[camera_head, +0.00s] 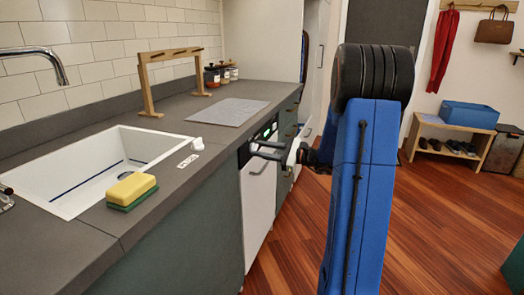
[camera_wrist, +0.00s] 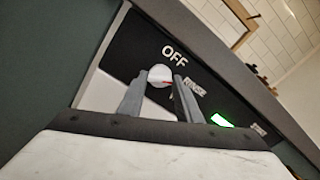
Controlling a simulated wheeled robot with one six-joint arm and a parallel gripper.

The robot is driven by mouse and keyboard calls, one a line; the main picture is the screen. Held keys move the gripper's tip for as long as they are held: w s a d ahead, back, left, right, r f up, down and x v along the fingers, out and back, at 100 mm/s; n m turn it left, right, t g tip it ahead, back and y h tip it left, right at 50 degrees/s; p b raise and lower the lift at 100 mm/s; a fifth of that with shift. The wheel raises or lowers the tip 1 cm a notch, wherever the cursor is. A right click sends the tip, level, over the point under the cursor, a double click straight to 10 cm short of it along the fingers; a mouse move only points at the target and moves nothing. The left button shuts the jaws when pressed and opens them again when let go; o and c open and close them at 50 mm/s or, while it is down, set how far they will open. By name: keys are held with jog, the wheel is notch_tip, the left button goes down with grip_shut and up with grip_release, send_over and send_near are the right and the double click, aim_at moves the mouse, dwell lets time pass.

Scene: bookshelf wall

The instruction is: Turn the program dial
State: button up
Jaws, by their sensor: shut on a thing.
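The dishwasher (camera_head: 258,200) is under the counter, with a dark control panel across its top. In the wrist view its round white program dial (camera_wrist: 159,74) has a red mark on its right side. The words OFF (camera_wrist: 174,53) and RINSE (camera_wrist: 195,87) are printed around the dial, and other labels are partly hidden. My gripper (camera_head: 261,151) is at the panel in the head view. In the wrist view my gripper (camera_wrist: 160,80) has one finger on each side of the dial and is shut on it. The dial is hidden in the head view.
A green-lit display (camera_wrist: 221,120) is on the panel. The counter (camera_head: 190,103) edge runs just above my gripper. A white sink (camera_head: 50,196) and a yellow-green sponge (camera_head: 131,190) are at left. Wooden floor (camera_head: 440,230) is open at right.

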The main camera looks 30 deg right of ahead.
jog(key=n, duration=1.2)
dwell(0.6)
jog(key=o, duration=1)
jog(key=shift+o, duration=0.2)
jog(key=v, duration=1.7)
jog(key=shift+s+d+f, duration=0.1)
jog(key=shift+s+d, duration=0.05)
